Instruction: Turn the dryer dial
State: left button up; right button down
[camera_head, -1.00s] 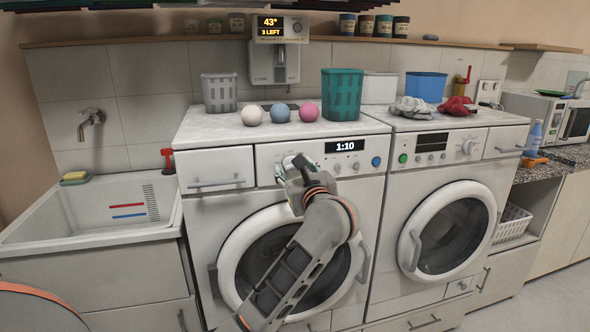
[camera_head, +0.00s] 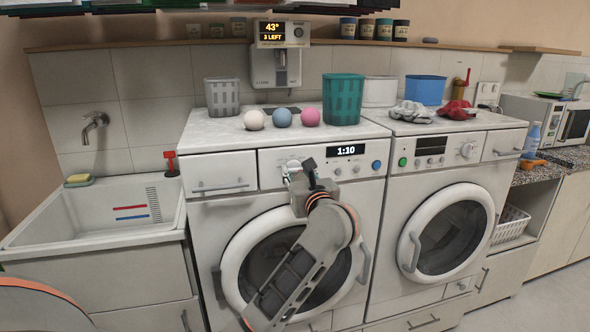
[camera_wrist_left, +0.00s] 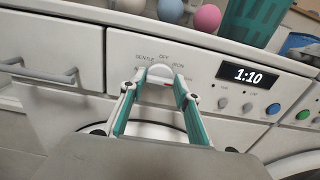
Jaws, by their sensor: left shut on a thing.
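The dial (camera_wrist_left: 160,72) is a pale round knob on the front panel of the left machine (camera_head: 207,230). In the left wrist view, printed labels, including GENTLE and OFF, curve above it. My left gripper (camera_wrist_left: 158,84) has its two teal-lined fingers on either side of the dial and is shut on it. In the head view the left gripper (camera_head: 300,172) is at the panel, left of the lit display (camera_head: 346,150) reading 1:10, and covers part of the dial. My right gripper is not in view.
A blue button (camera_head: 377,165) and small knobs sit right of the dial. A drawer (camera_head: 222,172) with a bar handle is to its left. Balls and a teal basket (camera_head: 343,98) stand on top. The right machine (camera_head: 480,165) has its own knob (camera_head: 467,151).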

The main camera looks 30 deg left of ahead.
pick_arm(q)
jog(key=shift+r+m+p, duration=0.3)
jog(key=shift+m+p, duration=0.1)
jog(key=m+p, duration=0.3)
jog(key=shift+f+m+p, duration=0.1)
jog(key=shift+m+p, duration=0.3)
jog(key=shift+p, duration=0.15)
jog(key=shift+f+m+p, duration=0.25)
jog(key=shift+m+p, duration=0.65)
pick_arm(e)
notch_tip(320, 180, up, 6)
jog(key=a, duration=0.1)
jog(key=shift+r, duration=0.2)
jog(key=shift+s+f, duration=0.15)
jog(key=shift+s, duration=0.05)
pick_arm(q)
jog(key=o, duration=1.1)
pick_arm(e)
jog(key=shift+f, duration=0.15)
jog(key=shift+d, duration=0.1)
